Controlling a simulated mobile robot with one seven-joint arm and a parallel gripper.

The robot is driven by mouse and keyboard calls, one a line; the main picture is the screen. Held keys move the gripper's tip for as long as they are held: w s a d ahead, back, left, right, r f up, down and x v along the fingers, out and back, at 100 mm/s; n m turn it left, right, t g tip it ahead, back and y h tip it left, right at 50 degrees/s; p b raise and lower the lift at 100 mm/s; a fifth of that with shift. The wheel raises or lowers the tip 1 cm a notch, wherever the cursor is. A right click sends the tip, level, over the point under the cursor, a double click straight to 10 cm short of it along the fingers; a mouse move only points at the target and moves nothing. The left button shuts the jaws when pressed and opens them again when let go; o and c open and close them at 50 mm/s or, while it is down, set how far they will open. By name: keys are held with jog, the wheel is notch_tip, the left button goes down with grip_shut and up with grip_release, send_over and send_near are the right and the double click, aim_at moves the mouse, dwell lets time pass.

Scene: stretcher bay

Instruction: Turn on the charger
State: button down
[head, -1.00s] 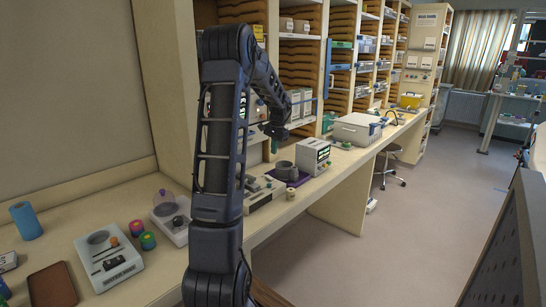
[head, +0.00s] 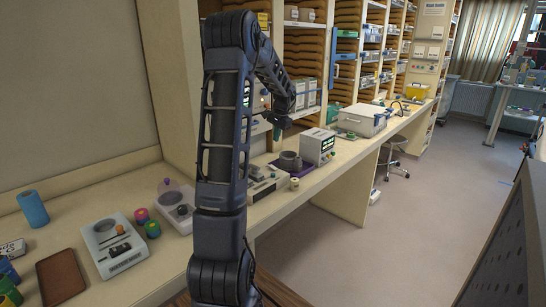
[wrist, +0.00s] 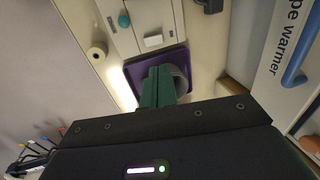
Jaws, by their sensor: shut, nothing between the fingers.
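No label reading "charger" is legible, so I cannot tell which device it is. In the head view, my gripper (head: 278,128) hangs over the bench, above a grey ring-shaped holder (head: 290,161). In the wrist view, its green fingers (wrist: 158,88) are together and empty, in front of the holder (wrist: 181,78) on a purple mat (wrist: 136,69). Beside the mat is a pale device (wrist: 128,42) with a teal knob (wrist: 124,20) and a white button (wrist: 153,40). A boxy device with a screen (head: 321,146) stands right of the holder in the head view.
A panel partly lettered "pe warmer" (wrist: 293,40) with a blue handle (wrist: 300,62) is at the wrist view's right. A cream roll (head: 294,184) stands near the bench edge. Shelves (head: 304,48) rise behind the bench.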

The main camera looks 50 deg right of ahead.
aim_at(271, 166)
jog(key=x, duration=1.3)
jog(key=shift+f, duration=0.35)
jog(key=shift+w+f, duration=0.1)
jog(key=shift+f, duration=0.05)
jog(key=shift+w, duration=0.1)
